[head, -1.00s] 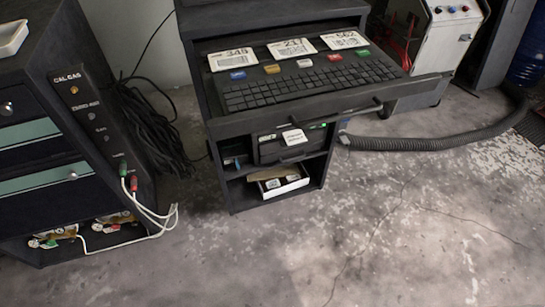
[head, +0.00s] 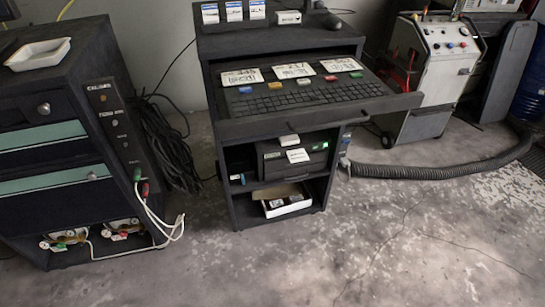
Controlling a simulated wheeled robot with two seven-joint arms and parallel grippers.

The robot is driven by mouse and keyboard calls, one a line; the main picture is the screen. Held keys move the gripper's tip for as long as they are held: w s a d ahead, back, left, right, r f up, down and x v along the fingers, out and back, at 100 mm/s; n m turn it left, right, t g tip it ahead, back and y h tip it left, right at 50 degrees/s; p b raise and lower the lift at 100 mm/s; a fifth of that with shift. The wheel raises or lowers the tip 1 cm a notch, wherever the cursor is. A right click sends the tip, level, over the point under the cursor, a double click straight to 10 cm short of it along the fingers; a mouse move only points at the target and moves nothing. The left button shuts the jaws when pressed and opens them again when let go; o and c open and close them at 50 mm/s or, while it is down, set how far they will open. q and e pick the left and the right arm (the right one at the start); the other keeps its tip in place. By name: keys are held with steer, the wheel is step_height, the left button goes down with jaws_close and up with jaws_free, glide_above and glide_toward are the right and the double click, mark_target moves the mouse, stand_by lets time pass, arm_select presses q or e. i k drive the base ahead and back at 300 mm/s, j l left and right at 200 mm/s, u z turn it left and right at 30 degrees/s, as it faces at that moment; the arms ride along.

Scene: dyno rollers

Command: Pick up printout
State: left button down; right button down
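A dark printer-like box (head: 273,166) sits on the upper shelf of the black cart, with a green light at its right. A small white sheet (head: 298,156) lies at its front and may be the printout; its print is too small to read. Three white number cards (head: 292,70) lie in a row behind the keyboard (head: 300,96) on the pulled-out tray. Neither of my grippers is in view.
The keyboard tray (head: 330,117) juts out above the shelves. An open white box (head: 287,207) sits on the lower shelf. A dark cabinet (head: 60,215) with white cables stands left. A white-fronted machine (head: 440,65) and grey hose (head: 430,171) are right. The front floor is clear.

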mark_target(297, 155)
steer(key=i+l, duration=1.35)
